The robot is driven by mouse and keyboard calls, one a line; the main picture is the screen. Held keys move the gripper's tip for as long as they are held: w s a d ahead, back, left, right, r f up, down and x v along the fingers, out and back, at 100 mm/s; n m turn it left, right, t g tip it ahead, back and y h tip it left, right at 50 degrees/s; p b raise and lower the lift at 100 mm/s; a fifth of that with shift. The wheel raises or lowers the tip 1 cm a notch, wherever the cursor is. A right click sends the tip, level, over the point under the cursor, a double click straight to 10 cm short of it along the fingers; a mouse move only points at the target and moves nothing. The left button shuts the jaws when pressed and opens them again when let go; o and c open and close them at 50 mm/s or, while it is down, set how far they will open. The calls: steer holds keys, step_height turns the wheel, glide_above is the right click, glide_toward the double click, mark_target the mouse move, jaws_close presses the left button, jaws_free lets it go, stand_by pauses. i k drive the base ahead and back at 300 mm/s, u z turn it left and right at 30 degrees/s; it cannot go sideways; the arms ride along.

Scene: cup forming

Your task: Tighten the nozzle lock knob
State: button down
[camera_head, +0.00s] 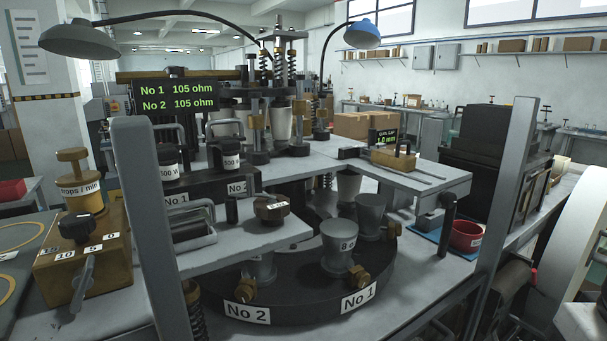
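No part is labelled as the nozzle lock knob, so I cannot tell for certain which one it is. Small brass knobs sit by the cups on the dark round base: one (358,278) near the "No 1" label, one (244,290) near "No 2", and one (394,230) farther back. A brown faceted knob (272,207) stands on the grey plate at the centre. I cannot tell how tight any of them is. My gripper is not in view.
Two grey posts (153,235) (508,205) stand before the machine, left and right. A brass dial box with a lever (82,255) is at left, a red bowl (466,236) at right. Lamps (85,40) overhang the machine.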

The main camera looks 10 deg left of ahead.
mark_target(449, 199)
steer(key=u, duration=1.8)
steer(key=k, duration=1.4)
steer(key=z, duration=1.65)
steer(key=i, duration=0.5)
